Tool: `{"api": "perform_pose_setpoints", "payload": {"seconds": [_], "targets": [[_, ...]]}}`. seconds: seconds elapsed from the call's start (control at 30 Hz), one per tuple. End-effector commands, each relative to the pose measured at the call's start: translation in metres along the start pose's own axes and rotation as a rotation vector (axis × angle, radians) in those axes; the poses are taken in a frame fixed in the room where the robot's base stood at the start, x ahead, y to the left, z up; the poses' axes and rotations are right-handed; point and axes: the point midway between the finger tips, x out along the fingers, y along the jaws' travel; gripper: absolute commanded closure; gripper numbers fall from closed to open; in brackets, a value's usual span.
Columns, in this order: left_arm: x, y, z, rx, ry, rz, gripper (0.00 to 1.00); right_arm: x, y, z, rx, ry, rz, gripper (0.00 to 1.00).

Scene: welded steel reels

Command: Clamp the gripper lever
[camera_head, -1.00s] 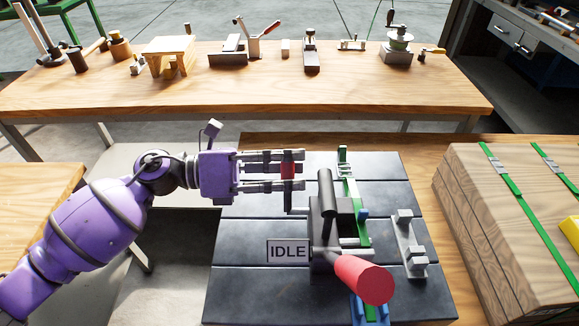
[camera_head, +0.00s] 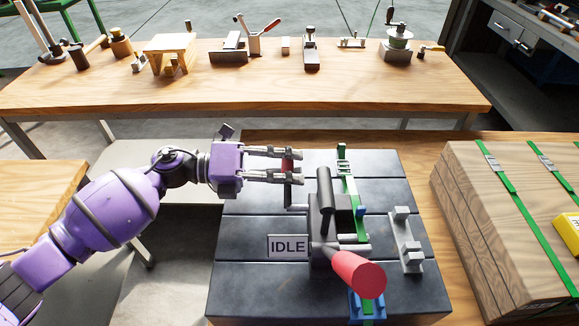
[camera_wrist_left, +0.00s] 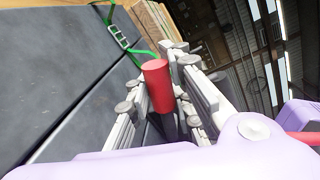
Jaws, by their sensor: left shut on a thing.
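My left gripper (camera_head: 290,166) reaches in from the left and is shut on the short red grip of a lever (camera_head: 288,166). The red grip also shows between the fingers in the left wrist view (camera_wrist_left: 157,86), with a dark part below it. In the head view the lever's dark stem goes down beside the strapping tool (camera_head: 325,225), a dark device on the slate plate. The tool also carries a black-gripped handle and a larger red handle (camera_head: 357,275) at the front. The fingers partly hide the held grip. My right gripper is out of view.
An "IDLE" sign (camera_head: 288,246) stands left of the tool. A green strap (camera_head: 350,185) runs across the dark plate (camera_head: 245,205) under it. A grey bracket (camera_head: 405,240) and strapped wooden boards (camera_head: 510,210) are to the right. A back bench (camera_head: 220,85) holds several tools.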

Motion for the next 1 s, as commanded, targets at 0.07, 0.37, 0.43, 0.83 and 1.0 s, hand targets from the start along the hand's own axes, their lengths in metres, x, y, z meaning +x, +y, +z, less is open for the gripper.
{"api": "perform_pose_setpoints", "payload": {"seconds": [0.07,0.37,0.43,0.83,1.0], "targets": [[-0.001,0.001,0.001,-0.008,-0.002,0.0,1.0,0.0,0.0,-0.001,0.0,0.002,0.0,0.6],[-0.001,0.001,0.0,-0.009,-0.002,0.001,1.0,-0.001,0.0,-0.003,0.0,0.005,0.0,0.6],[-0.001,0.001,0.0,-0.009,-0.002,0.001,0.73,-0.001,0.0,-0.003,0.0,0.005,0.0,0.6],[-0.001,0.001,0.0,-0.006,-0.001,0.001,0.61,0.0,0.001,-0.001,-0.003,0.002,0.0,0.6],[-0.017,0.002,0.0,-0.007,-0.002,0.003,0.61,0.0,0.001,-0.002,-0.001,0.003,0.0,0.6]]}}
